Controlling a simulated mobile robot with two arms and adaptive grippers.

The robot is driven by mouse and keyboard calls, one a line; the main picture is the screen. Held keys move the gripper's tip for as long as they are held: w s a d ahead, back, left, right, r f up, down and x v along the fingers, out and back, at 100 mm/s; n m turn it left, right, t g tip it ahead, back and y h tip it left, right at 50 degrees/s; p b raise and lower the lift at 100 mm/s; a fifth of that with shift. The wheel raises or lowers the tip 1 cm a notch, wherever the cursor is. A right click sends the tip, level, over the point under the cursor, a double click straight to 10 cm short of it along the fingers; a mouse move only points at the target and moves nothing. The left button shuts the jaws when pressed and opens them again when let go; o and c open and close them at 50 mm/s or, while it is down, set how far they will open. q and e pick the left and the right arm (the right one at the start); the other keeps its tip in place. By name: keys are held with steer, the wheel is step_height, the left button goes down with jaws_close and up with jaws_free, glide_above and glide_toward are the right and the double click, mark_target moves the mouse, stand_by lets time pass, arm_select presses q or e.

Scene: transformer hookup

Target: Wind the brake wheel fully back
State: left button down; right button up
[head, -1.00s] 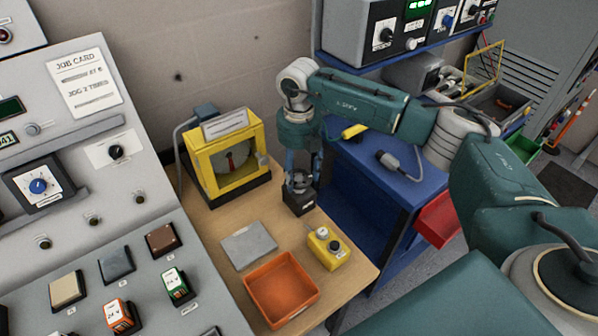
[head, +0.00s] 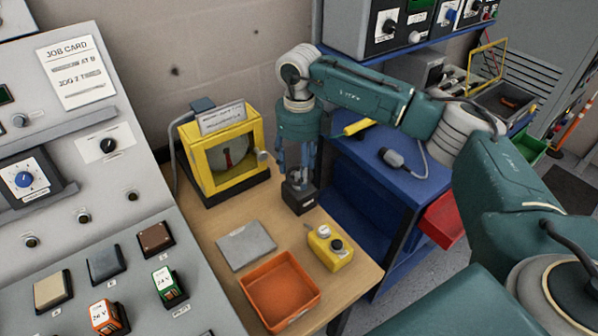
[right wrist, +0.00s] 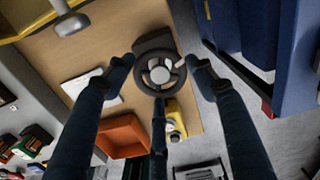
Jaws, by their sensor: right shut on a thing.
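The brake wheel (right wrist: 160,75) is a small dark handwheel with a pale hub and spokes. It sits on a black block (head: 299,202) on the wooden bench. My right gripper (head: 299,178) points straight down over the block and is shut on the wheel. In the right wrist view its dark fingers (right wrist: 158,80) reach in around the wheel's rim from left, right and below. In the head view the fingers mostly hide the wheel. My left gripper is not in view.
A yellow-framed gauge box (head: 218,187) stands behind on the left. A blue bench (head: 405,178) is to the right, a sloped control panel (head: 60,217) to the left.

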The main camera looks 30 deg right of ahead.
steer(key=n+b, duration=0.1)
steer(key=n, duration=0.3)
steer(key=shift+f+n+b, duration=0.15)
steer(key=shift+n+b, duration=0.15)
steer(key=shift+b, duration=0.05)
steer(key=shift+n+b, duration=0.55)
steer(key=shift+n, duration=1.45)
steer(key=shift+d, duration=0.1)
steer(key=o, duration=1.2)
steer(key=shift+c, duration=0.2)
steer(key=shift+r, duration=0.4)
step_height(320, 180, up, 11)
steer(key=shift+r, duration=0.2)
